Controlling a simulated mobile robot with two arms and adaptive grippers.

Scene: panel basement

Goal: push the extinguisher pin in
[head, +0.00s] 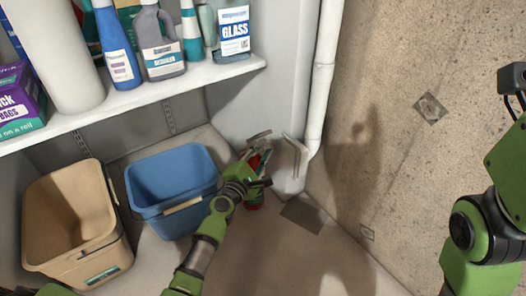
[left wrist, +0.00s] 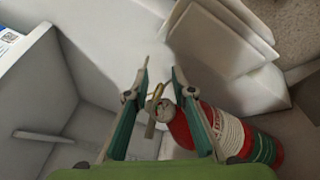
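The red fire extinguisher (head: 254,203) stands on the floor in the corner, partly hidden behind my left gripper in the head view. In the left wrist view its red body (left wrist: 262,148) with a pale label lies to the lower right. Its brass-coloured ring and valve parts (left wrist: 156,94) show between the fingers; I cannot tell how far in the pin sits. My left gripper (left wrist: 160,66) is open, its two fingers apart on either side of the valve area, with no clear grip on anything. My right arm shows at the right edge of the head view; its gripper is out of frame.
A blue bin (head: 172,180) and a beige bin (head: 75,225) stand left of my left arm. A white shelf (head: 130,99) with bottles hangs above them. A white pipe (head: 322,80) runs down the corner beside the extinguisher. The floor to the right is clear.

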